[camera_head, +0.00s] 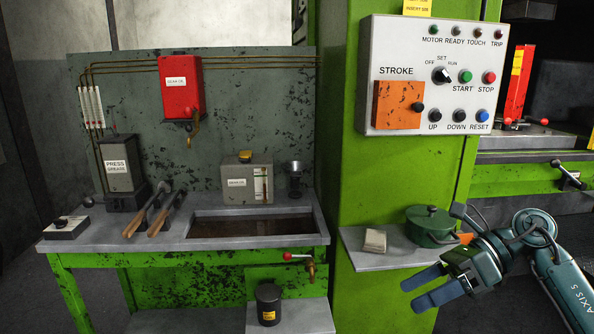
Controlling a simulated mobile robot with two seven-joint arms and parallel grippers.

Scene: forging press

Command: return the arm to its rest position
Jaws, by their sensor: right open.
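My right gripper (430,288) is at the lower right, with its two blue fingers pointing left and spread apart. Nothing shows between them. It is in front of and below the small shelf on the green press column. My right arm (562,268), marked AXIS 5, comes in from the right edge. My left gripper and left arm do not show.
A lidded green pot (430,226) stands on the shelf (368,258) close behind my right gripper, beside a pale block (375,241). The control panel (433,75) is above. A workbench (100,235) with hammers and oil containers stands left.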

